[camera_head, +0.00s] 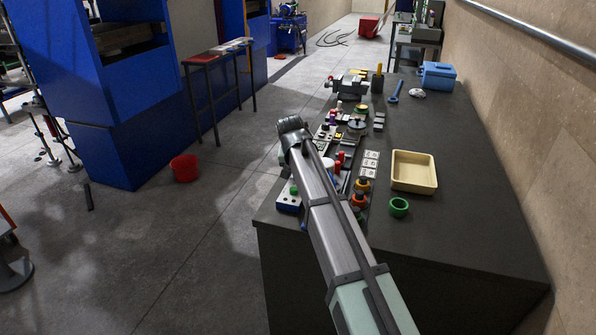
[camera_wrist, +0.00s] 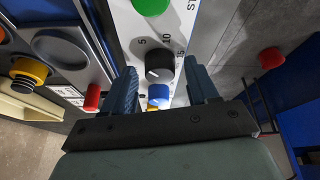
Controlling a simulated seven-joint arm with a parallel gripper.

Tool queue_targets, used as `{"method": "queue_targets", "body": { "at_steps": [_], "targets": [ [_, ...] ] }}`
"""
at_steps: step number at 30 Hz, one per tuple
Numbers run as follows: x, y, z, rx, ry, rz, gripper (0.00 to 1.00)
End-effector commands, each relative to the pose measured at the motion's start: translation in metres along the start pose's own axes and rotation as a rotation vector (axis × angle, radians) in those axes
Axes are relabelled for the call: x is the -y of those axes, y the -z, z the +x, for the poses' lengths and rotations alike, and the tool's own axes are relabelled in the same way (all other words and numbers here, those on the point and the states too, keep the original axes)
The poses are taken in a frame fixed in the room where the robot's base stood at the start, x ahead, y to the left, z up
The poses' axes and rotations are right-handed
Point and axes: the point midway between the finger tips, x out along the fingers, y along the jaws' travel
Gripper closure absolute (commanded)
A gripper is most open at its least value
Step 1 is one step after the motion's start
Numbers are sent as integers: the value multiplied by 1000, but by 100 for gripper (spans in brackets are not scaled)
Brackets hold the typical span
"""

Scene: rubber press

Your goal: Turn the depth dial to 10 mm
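The depth dial (camera_wrist: 160,68) is a round black knob on a light panel (camera_wrist: 186,22) in the wrist view. The marks 5, 10 and 15 are printed around it. A small white mark shows on the knob, but I cannot tell exactly which number it points to. My gripper (camera_wrist: 161,65) is open, with one finger on each side of the dial. Gaps show between the fingers and the knob, and nothing is held. In the head view my gripper (camera_head: 291,128) is over the left edge of the bench, and I cannot make out the dial there.
A green button (camera_wrist: 150,5) and a blue button (camera_wrist: 158,92) flank the dial. Another panel with a red button (camera_wrist: 92,97) and a yellow-ringed knob (camera_wrist: 28,72) lies to the left. A cream tray (camera_head: 414,184) and a green ring (camera_head: 399,207) sit on the dark bench (camera_head: 470,215).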

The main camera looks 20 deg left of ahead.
Motion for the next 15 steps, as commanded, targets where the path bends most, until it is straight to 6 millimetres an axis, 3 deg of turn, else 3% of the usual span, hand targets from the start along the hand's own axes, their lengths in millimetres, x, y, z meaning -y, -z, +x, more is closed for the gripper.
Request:
{"method": "queue_targets", "body": {
  "at_steps": [2,15],
  "targets": [
    [0,0,0,0,0,0,50],
    [0,0,0,0,-1,0,92]
  ]
}}
